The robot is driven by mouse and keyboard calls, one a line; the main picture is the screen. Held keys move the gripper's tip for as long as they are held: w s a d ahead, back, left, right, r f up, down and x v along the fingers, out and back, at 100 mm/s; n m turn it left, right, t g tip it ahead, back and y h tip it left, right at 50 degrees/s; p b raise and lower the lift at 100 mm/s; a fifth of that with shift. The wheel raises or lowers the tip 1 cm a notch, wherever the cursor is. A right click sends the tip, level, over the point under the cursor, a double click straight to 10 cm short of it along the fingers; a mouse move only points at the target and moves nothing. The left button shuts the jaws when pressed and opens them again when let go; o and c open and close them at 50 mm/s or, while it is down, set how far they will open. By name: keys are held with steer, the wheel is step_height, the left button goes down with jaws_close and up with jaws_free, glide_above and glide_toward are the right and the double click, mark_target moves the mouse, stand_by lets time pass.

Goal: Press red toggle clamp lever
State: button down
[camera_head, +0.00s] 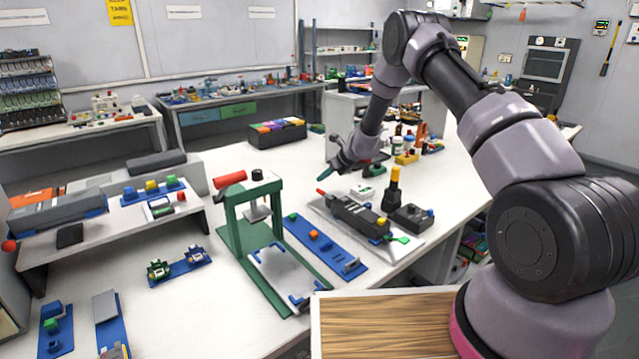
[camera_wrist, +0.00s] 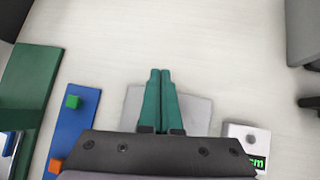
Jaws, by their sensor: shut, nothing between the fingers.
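In the head view, a green press frame (camera_head: 250,215) stands on the table with a thick red lever handle (camera_head: 230,180) sticking out at its upper left. A smaller red tip (camera_head: 321,191) shows on a dark grey device (camera_head: 355,215) to its right. I cannot tell for sure which is the toggle clamp lever. My gripper (camera_head: 323,174) is above the table, right of the press and near the small red tip, apart from the red handle. In the wrist view its teal fingers (camera_wrist: 160,74) are together and empty, over a grey plate (camera_wrist: 198,106). No red lever shows there.
A blue strip (camera_head: 322,246) with small blocks lies between the press and the dark device; it also shows in the wrist view (camera_wrist: 78,125). A black stand with a yellow top (camera_head: 394,178) is to the right. A grey shelf (camera_head: 110,225) stands left.

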step_height(320, 180, up, 11)
steer(key=w+d, duration=0.1)
steer(key=shift+w+d+r, duration=0.15)
steer(key=shift+d, duration=0.25)
